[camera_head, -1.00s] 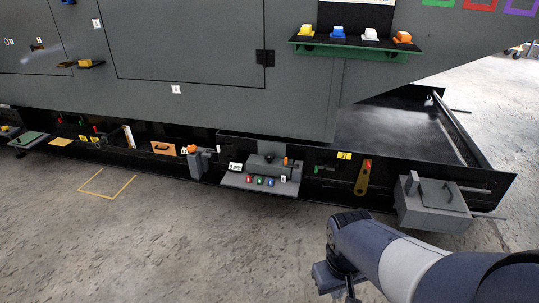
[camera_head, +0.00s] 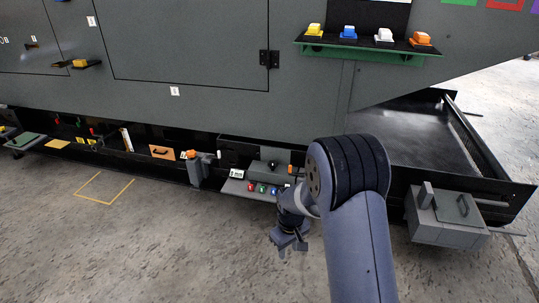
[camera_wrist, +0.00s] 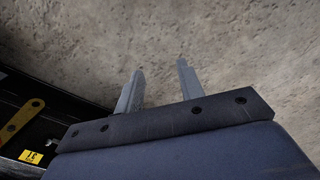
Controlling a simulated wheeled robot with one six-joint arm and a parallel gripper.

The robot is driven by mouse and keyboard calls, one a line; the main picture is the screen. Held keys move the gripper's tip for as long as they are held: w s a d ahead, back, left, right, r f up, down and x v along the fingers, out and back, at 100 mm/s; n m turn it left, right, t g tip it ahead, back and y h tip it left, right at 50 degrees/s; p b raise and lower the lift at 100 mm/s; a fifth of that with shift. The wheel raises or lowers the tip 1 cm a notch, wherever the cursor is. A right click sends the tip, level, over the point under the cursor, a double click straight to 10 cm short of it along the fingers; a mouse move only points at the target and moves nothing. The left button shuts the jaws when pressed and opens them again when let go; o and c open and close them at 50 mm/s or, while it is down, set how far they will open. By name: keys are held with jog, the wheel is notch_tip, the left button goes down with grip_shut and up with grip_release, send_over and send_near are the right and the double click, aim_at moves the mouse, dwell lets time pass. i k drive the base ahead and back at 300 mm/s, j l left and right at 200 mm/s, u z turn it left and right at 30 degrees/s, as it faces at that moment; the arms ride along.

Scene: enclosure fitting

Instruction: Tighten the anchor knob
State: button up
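No part is plainly marked as the anchor knob, so I cannot tell which one it is. A small dark knob (camera_head: 272,164) sits on a grey block on the low shelf, in the head view. An orange-topped part (camera_head: 191,154) stands on a grey bracket left of it. My gripper (camera_head: 289,246) hangs over the floor in front of the low shelf, apart from these parts. In the wrist view my gripper's two fingers (camera_wrist: 160,68) are spread with nothing between them, over bare floor. My arm hides part of the low sill right of the shelf.
A yellow lever (camera_wrist: 22,119) and a yellow label (camera_wrist: 31,157) lie at the wrist view's left edge. A grey box (camera_head: 448,217) juts out at right. A ledge with coloured blocks (camera_head: 366,52) is above. The floor in front is open, with a yellow outlined square (camera_head: 104,187).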

aim_at(272, 164)
jog(key=i, duration=0.5)
jog(key=i+l+u, duration=0.15)
jog(key=i, duration=0.85)
jog(key=i+l+u, duration=0.15)
jog(key=i, duration=0.35)
